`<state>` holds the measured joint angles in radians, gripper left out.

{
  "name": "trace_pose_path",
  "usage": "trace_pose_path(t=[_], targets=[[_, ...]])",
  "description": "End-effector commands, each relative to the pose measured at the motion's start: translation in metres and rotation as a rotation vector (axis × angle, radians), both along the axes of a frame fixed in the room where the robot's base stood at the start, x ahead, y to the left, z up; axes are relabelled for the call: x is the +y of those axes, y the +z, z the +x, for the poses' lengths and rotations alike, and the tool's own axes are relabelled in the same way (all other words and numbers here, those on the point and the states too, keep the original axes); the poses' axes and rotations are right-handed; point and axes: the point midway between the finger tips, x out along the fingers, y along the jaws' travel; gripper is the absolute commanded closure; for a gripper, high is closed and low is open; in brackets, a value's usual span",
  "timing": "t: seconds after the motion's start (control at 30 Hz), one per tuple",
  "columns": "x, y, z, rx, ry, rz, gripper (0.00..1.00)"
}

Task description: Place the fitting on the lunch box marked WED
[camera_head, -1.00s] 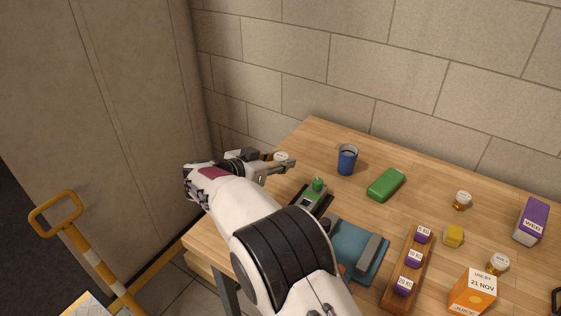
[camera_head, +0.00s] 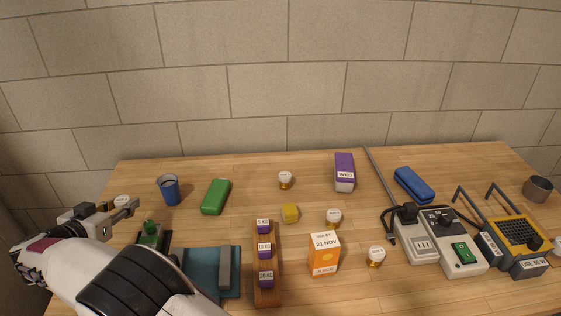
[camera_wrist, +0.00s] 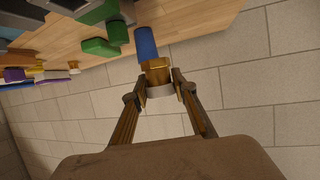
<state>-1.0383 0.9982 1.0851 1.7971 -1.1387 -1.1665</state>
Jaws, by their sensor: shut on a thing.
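The lunch box marked WED (camera_head: 344,174) is purple with a pale label and stands toward the back of the table, right of centre in the head view. My gripper (camera_head: 125,208) is at the far left of the table, left of the blue cup. It is shut on a small amber jar with a white lid (camera_head: 122,200), which also shows between the fingers in the wrist view (camera_wrist: 158,76). The writing on its lid is too small to read. The lunch box is well to the right of my gripper.
An orange juice carton (camera_head: 324,253) and a wooden rack (camera_head: 267,292) stand nearer. Corded devices (camera_head: 435,240) fill the right.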

Motion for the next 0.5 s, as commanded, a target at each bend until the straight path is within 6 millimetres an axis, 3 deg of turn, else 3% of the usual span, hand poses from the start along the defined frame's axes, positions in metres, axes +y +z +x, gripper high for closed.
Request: trace_pose_path(t=[0.2, 0.5], targets=[[-0.059, 0.012, 0.047, -0.001, -0.097, 0.002, 0.96], [-0.145, 0.026, 0.1, -0.001, -0.217, 0.001, 0.96]])
